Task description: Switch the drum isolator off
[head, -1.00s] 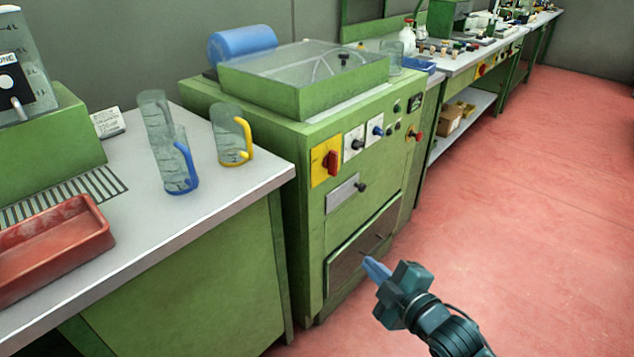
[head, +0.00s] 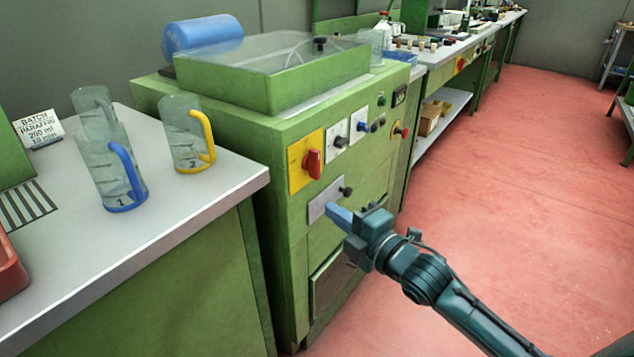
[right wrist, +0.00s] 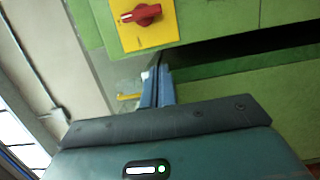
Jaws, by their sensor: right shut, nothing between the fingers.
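The drum isolator is a red rotary handle (head: 312,163) on a yellow plate (head: 297,178), on the front of the green drum machine (head: 270,150). In the head view the handle looks roughly upright. In the right wrist view the red handle (right wrist: 142,14) and yellow plate (right wrist: 150,38) are at the top, beyond the fingertips. My right gripper (head: 334,214) is shut and empty, with blue fingers. It is below and a little right of the isolator in the head view, in front of the grey plate, apart from the handle. My left gripper is not in view.
More knobs and switches (head: 361,126) sit right of the isolator, and a black knob (head: 346,192) sits below. The left bench (head: 200,215) holds a blue-handled jug (head: 118,170), a yellow-handled jug (head: 183,135) and a paraffin card (head: 38,128). The red floor at right is clear.

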